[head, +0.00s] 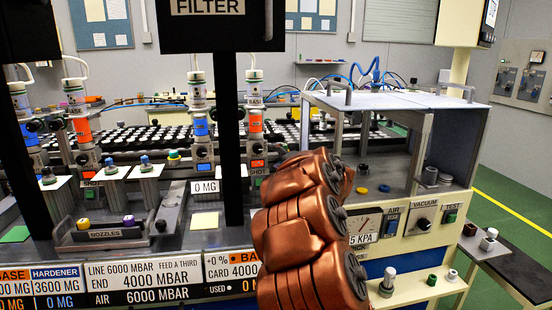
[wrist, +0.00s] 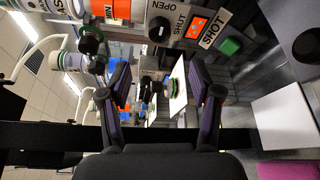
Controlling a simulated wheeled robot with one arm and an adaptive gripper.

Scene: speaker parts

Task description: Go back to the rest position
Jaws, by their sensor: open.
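My gripper (wrist: 158,80) shows in the wrist view with its two purple-padded fingers spread wide and nothing held between them. Beyond the gap, apart from the fingers, are a white card (wrist: 178,104) and small dark and green parts. In the head view my copper-coloured arm fills the lower middle, in front of the bench. The gripper itself is hidden behind the arm there.
In the wrist view, a panel with a green SHOT button (wrist: 230,47) is close above the right finger. In the head view, dispensing columns (head: 255,115) stand behind a nozzle tray (head: 108,240). A vacuum cabinet (head: 455,140) stands right. Green floor (head: 520,205) lies beyond.

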